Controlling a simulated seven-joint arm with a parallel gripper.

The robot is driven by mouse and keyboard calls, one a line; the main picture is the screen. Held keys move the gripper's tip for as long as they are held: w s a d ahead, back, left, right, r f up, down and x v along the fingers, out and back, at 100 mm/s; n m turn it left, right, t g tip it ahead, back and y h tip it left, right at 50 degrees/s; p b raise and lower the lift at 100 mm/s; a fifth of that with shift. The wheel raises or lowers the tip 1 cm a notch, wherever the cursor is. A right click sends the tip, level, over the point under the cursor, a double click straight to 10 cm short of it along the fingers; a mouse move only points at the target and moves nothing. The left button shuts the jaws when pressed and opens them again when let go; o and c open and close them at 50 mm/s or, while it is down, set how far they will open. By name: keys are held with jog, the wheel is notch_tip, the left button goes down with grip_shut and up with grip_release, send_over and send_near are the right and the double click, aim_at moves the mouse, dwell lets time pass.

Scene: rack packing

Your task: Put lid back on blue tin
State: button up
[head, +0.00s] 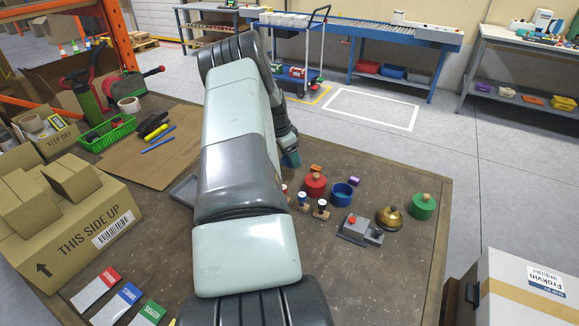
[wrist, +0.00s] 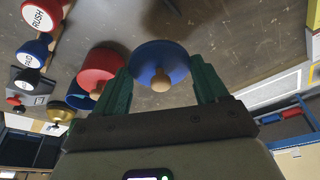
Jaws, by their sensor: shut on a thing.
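My gripper (wrist: 162,82) has green fingers on either side of a blue lid (wrist: 158,56) with a wooden knob and is shut on it. In the head view my arm hides most of the gripper; a teal finger part (head: 291,159) shows behind the red tin, and I cannot make out the lid there. The blue tin (head: 342,194) stands open on the table, right of the red tin (head: 315,184). In the wrist view the blue tin (wrist: 82,96) is partly hidden behind the red tin (wrist: 100,69), left of the held lid and apart from it.
Stamps (head: 302,199) stand in front of the red tin. A grey device with a red button (head: 359,230), a brass bell (head: 389,218) and a lidded green tin (head: 423,206) are close to the blue tin. A purple spool (head: 354,181) lies just behind it. The front right tabletop is clear.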

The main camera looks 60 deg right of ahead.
jog(key=shift+m, duration=0.4)
jog(key=s+r, duration=0.2)
jog(key=r, duration=0.1)
jog(key=shift+d+r, duration=0.1)
jog(key=shift+r, duration=0.1)
jog(key=s+a+r+m+g+y, duration=0.1)
jog(key=s+a+r+m+y, duration=0.1)
jog(key=s+m, duration=1.1)
jog(key=shift+s+f+n+g, duration=0.1)
jog(key=shift+s+f+n, duration=0.6)
jog(key=shift+f, duration=0.45)
jog(key=shift+s+f+n+g, duration=0.1)
jog(key=shift+s+f+n, duration=0.6)
jog(key=shift+f, duration=0.4)
jog(key=shift+s+f+n+g, duration=0.1)
jog(key=shift+s+f+n, duration=0.6)
jog(key=shift+f, duration=0.45)
jog(key=shift+f, duration=0.2)
jog(key=o, duration=1.1)
jog(key=shift+c, duration=0.2)
